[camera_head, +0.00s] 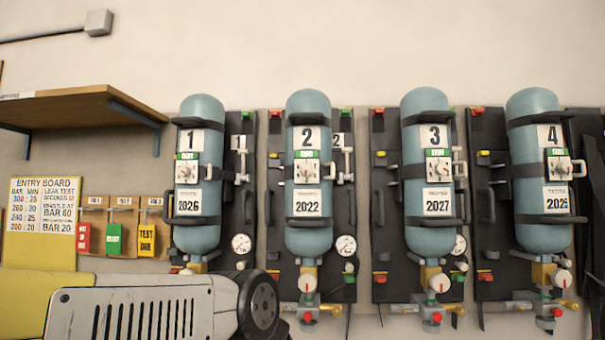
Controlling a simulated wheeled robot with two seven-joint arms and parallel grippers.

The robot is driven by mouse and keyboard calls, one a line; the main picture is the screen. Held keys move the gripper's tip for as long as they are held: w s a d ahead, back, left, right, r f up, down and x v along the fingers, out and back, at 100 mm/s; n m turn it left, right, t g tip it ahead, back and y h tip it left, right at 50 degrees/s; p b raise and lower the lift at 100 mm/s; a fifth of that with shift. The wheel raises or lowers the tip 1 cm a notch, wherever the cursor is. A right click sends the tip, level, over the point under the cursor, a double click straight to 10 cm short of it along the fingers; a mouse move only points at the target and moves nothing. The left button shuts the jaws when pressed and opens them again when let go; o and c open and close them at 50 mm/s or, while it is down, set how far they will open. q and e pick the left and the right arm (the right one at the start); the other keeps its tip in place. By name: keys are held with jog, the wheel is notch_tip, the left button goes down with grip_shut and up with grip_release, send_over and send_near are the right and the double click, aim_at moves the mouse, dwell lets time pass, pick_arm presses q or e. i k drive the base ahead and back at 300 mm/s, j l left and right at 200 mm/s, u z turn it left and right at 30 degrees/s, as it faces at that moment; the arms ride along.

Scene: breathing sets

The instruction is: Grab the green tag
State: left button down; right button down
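The green tag (115,240) hangs from a hook on a small wooden tag board (150,211) at the left of the wall. A red tag (84,238) hangs to its left and a yellow tag (147,241) marked "TEST DUE" hangs to its right. An arm link of mine crosses the lower left, below the tags. Neither my left nor my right gripper shows in this view.
Blue cylinders numbered 1 (201,242), 2 (309,240), 3 (431,236) and 4 (541,236) stand on dark wall panels. An entry board (42,205) is left of the tags. A wooden shelf (75,104) juts out above them.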

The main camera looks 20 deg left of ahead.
aim_at(113, 239)
jog(key=u, duration=1.9)
